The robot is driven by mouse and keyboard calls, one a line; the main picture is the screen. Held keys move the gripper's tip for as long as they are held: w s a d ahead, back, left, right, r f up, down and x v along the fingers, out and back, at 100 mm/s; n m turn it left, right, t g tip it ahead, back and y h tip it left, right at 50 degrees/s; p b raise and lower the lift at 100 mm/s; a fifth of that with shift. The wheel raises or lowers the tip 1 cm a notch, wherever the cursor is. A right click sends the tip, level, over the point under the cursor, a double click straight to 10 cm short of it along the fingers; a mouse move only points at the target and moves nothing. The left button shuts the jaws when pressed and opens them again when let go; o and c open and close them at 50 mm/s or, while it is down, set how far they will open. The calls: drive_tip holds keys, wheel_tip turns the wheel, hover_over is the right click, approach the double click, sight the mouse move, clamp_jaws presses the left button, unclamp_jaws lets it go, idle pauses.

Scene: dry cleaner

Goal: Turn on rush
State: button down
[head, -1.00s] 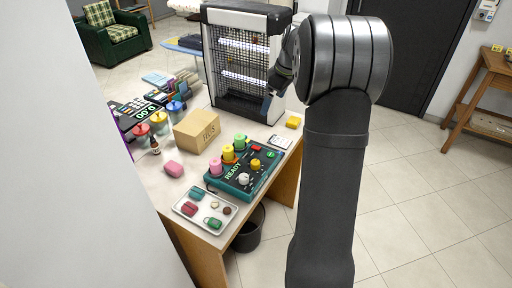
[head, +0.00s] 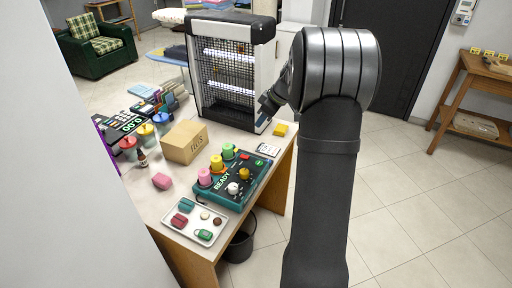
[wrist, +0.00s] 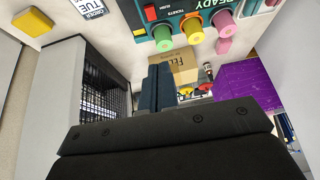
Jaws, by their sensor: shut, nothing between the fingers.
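A teal control box with READY on its face (head: 236,182) sits near the table's front right edge. It carries pink, yellow and green round caps, a white knob (head: 232,188) and a yellow knob (head: 244,174). A red switch (head: 245,157) is at its far end; in the wrist view the red switch (wrist: 151,13) shows at the top, with small lettering beside it that I cannot read surely. My gripper (head: 263,122) is by the right side of the lit cage cabinet, beyond the box and apart from it. In the wrist view its fingers (wrist: 158,88) are together and empty.
The cage cabinet (head: 222,70) stands behind. A yellow block (head: 280,129) and a small card display (head: 268,149) lie between gripper and box. A cardboard box (head: 184,142) and a tray (head: 211,237) with small items are near the box.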

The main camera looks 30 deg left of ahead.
drive_tip(key=f+y, duration=0.1)
drive_tip(key=f, duration=0.1)
drive_tip(key=d+f+y, duration=0.1)
drive_tip(key=f, duration=0.1)
drive_tip(key=shift+w+d+f+t, duration=0.15)
drive_tip(key=shift+f+t, duration=0.05)
drive_tip(key=shift+t, duration=0.1)
hover_over(245, 156)
drive_tip(key=d, duration=0.3)
drive_tip(key=f, duration=0.7)
drive_tip(key=shift+a+f, duration=0.2)
wheel_tip(245, 156, down, 3)
drive_tip(key=shift+f, duration=0.7)
